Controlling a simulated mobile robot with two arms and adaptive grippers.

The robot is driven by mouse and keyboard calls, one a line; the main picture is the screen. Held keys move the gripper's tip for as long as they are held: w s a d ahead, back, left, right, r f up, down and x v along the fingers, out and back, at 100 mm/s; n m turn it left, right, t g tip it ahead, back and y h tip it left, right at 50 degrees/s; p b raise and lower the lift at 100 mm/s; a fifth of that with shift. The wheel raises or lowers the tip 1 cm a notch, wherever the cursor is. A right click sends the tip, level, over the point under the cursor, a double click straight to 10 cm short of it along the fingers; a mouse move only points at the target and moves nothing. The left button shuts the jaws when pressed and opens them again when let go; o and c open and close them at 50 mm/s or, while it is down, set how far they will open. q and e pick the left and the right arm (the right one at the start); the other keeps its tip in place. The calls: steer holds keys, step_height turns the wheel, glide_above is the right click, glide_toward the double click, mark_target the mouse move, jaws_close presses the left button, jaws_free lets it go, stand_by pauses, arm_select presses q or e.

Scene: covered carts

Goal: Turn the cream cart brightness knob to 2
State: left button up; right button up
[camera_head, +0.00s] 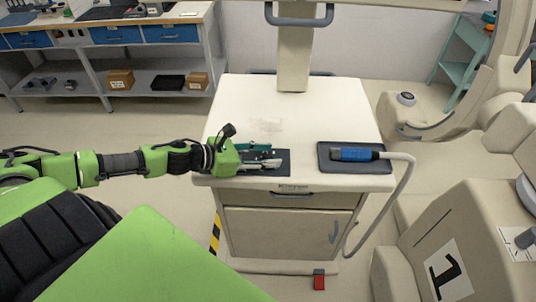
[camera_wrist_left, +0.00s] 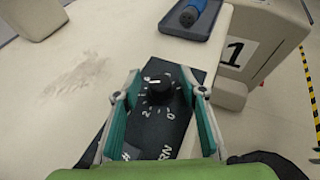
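The cream cart (camera_head: 305,110) stands in front of me, with a dark panel (camera_head: 283,169) at its front left top edge. In the left wrist view, the black brightness knob (camera_wrist_left: 158,88) sits on the dark panel (camera_wrist_left: 172,137), with white numbers around it, including a 2 and a 0. A short white pointer mark shows on the knob's upper left side; its exact reading is too small to tell. My left gripper (camera_head: 262,155) is over the panel. In the wrist view its teal-padded fingers (camera_wrist_left: 160,90) are open, one on each side of the knob, with gaps visible. My right gripper is not in view.
A dark tray (camera_head: 378,166) with a blue-handled probe (camera_head: 352,154) and a cable lies at the cart's right. A cream machine marked 1 (camera_head: 450,270) stands at the right. A workbench (camera_head: 110,30) is at the back left. The middle of the cart top is clear.

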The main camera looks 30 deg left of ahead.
arm_select(q)
steer(key=shift+w+d+f, duration=0.1)
steer(key=shift+w, duration=0.1)
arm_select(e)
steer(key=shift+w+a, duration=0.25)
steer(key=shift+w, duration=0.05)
arm_select(q)
jaws_close()
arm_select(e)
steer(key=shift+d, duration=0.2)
